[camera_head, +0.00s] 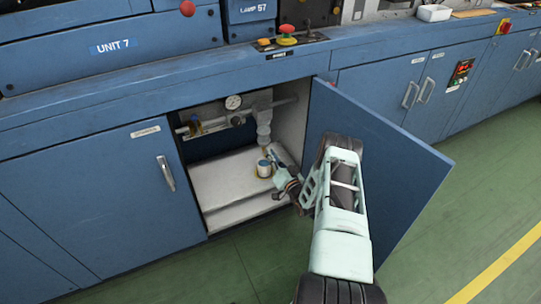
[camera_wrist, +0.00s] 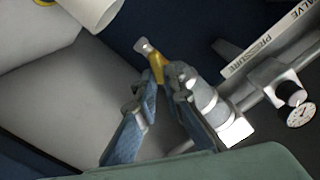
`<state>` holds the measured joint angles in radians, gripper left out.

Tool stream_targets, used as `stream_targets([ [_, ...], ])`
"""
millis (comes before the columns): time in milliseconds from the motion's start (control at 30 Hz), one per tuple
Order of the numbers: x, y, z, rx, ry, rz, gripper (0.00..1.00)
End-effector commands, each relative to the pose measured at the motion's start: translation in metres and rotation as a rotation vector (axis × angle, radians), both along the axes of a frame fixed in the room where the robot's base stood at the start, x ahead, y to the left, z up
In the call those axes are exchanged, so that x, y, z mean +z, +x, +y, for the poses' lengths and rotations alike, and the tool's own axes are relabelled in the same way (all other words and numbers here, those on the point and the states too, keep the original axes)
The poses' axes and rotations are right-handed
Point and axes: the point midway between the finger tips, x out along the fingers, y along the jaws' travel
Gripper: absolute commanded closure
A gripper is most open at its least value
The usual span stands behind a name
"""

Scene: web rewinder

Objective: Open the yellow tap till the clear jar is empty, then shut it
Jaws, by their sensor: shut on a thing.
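The yellow tap (camera_wrist: 156,64) is at the lower end of the clear jar (camera_wrist: 203,98), with a silver outlet beyond it. My gripper (camera_wrist: 162,82) is shut on the tap, one finger on each side. In the head view the jar (camera_head: 264,128) hangs from the pipework inside the open cabinet, and my gripper (camera_head: 277,168) reaches in below it. The fingers partly hide the tap and the jar, so I cannot tell the liquid level or the tap's setting. A pale cup (camera_head: 264,169) stands on the cabinet floor below the jar.
The open blue door (camera_head: 390,170) stands to the right of my arm. A pressure gauge (camera_head: 233,102) and pipe (camera_head: 285,102) run behind, and the gauge also shows in the wrist view (camera_wrist: 301,115). The pale cabinet floor (camera_head: 222,180) is clear left of the cup.

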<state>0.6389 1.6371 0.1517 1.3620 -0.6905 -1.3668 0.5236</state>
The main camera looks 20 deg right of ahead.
Motion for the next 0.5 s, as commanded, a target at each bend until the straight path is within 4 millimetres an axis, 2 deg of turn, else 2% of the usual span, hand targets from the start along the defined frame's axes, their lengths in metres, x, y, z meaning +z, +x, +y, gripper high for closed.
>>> stream_targets([
  [500, -0.0069, -0.0018, -0.0031, 0.000, 0.493, 0.022, 1.00],
])
